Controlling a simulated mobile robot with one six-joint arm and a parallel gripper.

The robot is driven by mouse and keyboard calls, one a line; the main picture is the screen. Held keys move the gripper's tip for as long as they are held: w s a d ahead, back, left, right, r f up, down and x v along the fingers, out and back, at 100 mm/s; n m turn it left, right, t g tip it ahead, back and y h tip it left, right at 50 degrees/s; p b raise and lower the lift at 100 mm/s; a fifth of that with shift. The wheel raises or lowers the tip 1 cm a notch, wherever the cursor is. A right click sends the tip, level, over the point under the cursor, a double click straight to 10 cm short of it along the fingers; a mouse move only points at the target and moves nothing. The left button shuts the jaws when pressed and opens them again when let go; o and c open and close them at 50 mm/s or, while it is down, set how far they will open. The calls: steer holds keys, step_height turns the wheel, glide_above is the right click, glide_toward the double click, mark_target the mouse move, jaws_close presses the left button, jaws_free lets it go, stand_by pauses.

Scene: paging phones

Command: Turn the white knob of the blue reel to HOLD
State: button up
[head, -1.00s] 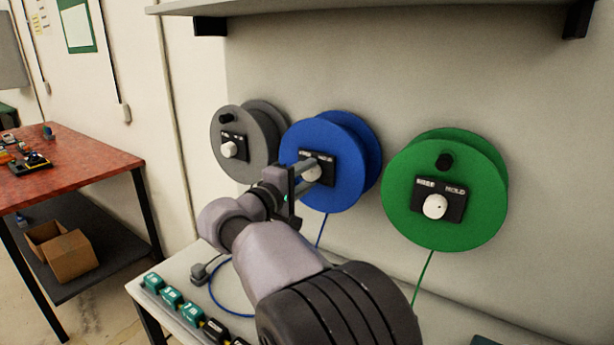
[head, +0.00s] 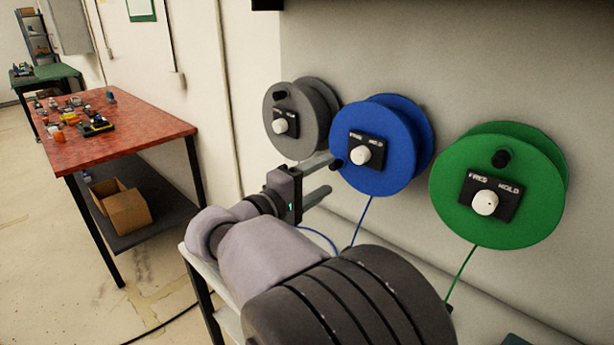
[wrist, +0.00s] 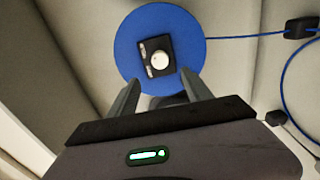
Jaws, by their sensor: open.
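The blue reel (head: 400,174) hangs on the wall between a grey and a green reel. Its black plate (head: 378,144) carries FREE and HOLD labels and a round white knob (head: 360,155). I cannot tell which label the knob points to. My gripper (head: 326,175) is open and empty, left of the knob and apart from it. In the wrist view the knob (wrist: 160,60) sits beyond the tips of my gripper (wrist: 161,88). The blue reel's dark crank handle (head: 337,163) shows near the upper finger; its gap to the finger is unclear.
The grey reel (head: 310,140) is at left, the green reel (head: 535,215) at right, each with its own white knob. A blue cord (head: 362,220) hangs from the blue reel. A red table (head: 130,130) stands at left, with floor free before it.

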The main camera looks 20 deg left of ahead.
steer(key=p+v, duration=0.1)
steer(key=v, duration=0.4)
steer(key=shift+s, duration=0.15)
steer(key=w+d+m+g+h, duration=0.1)
steer(key=d+m+g+h, duration=0.4)
steer(key=d, duration=1.1)
steer(key=s+d+f+m+g+y, duration=0.2)
steer(key=s+d+g, duration=0.1)
steer(key=d, duration=0.4)
steer(key=s+d+f+m+g+y, duration=0.1)
steer(key=s+d+f+g+y, duration=0.2)
steer(key=d, duration=0.5)
steer(key=s+d+f+m+y, duration=0.1)
steer(key=s+m+y, duration=0.3)
steer(key=s, duration=0.5)
steer(key=s+d+f+m+y, duration=0.1)
steer(key=s+m+y, duration=0.2)
steer(key=s+m, duration=0.3)
steer(key=s, duration=0.3)
steer(key=shift+d+f+y, duration=0.3)
steer(key=shift+f+y, duration=0.05)
steer(key=shift+y, duration=0.05)
